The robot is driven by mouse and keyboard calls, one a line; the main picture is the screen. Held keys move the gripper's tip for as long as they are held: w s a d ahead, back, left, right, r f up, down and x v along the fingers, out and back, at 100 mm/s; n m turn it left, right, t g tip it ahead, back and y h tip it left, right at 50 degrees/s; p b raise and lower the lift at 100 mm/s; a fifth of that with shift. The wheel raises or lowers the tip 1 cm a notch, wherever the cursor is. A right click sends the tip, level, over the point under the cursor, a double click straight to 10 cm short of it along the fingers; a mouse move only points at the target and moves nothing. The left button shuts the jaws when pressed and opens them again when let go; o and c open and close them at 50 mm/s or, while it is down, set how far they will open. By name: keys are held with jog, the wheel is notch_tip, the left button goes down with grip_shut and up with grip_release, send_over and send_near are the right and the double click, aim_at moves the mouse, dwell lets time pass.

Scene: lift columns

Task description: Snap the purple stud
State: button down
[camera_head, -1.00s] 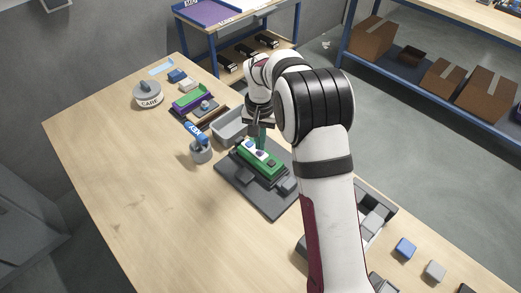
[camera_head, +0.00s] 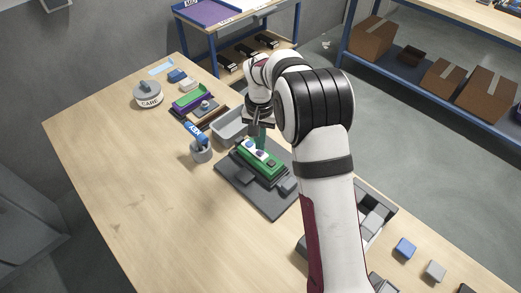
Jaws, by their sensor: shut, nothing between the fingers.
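A green block (camera_head: 270,169) with a white strip on top sits on a dark grey base plate (camera_head: 244,191) near the table's middle. A small purple stud (camera_head: 261,154) shows on the white strip, too small to tell whether it is seated or raised. My gripper (camera_head: 261,146) points down at the block's far side, close to the strip, with its fingers shut and empty. Whether its tips touch the block or a stud cannot be told. My arm comes in from the lower right and hides part of the plate's right side.
A grey bin (camera_head: 229,124) stands behind the block. A grey cup (camera_head: 201,152) with a blue-labelled item is left of it. The table's left and front are clear.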

jog(key=shift+f, duration=0.3)
jog(key=shift+f, duration=0.8)
dwell(0.8)
dwell(0.5)
notch_tip(320, 180, up, 9)
jog(key=shift+f, duration=0.2)
dwell(0.4)
dwell(1.6)
